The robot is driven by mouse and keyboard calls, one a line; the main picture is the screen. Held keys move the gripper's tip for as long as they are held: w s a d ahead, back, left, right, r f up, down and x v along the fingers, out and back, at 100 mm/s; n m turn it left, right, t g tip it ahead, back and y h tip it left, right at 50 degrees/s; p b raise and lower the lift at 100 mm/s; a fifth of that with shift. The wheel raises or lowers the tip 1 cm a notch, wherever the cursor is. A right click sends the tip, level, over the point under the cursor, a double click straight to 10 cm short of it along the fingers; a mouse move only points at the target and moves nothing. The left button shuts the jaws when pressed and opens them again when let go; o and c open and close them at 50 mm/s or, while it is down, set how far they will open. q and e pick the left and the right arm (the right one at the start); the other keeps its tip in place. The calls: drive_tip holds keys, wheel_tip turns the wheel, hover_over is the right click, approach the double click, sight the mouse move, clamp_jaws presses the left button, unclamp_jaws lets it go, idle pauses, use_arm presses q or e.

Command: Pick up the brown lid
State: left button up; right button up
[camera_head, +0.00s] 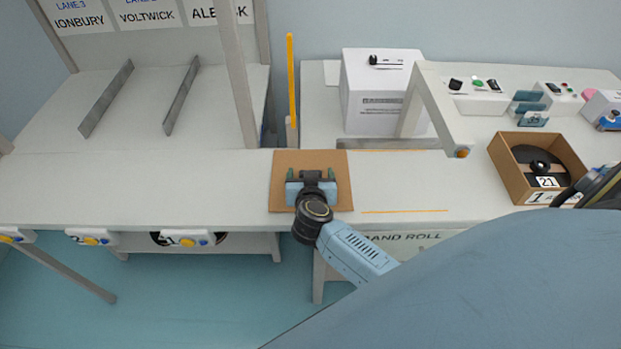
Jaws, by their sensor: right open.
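The brown lid (282,165) is a flat, square brown piece lying on the white counter near the middle of the view. Whether the fingertips touch the lid cannot be told. My left gripper is not in view.
An open brown box (508,172) with a black reel inside stands at the right. A white box (358,108) stands behind the lid. A yellow post (291,80) and a grey upright (238,80) rise nearby. The counter (130,190) left of the lid is clear.

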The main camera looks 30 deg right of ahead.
drive_tip(key=c, duration=1.1)
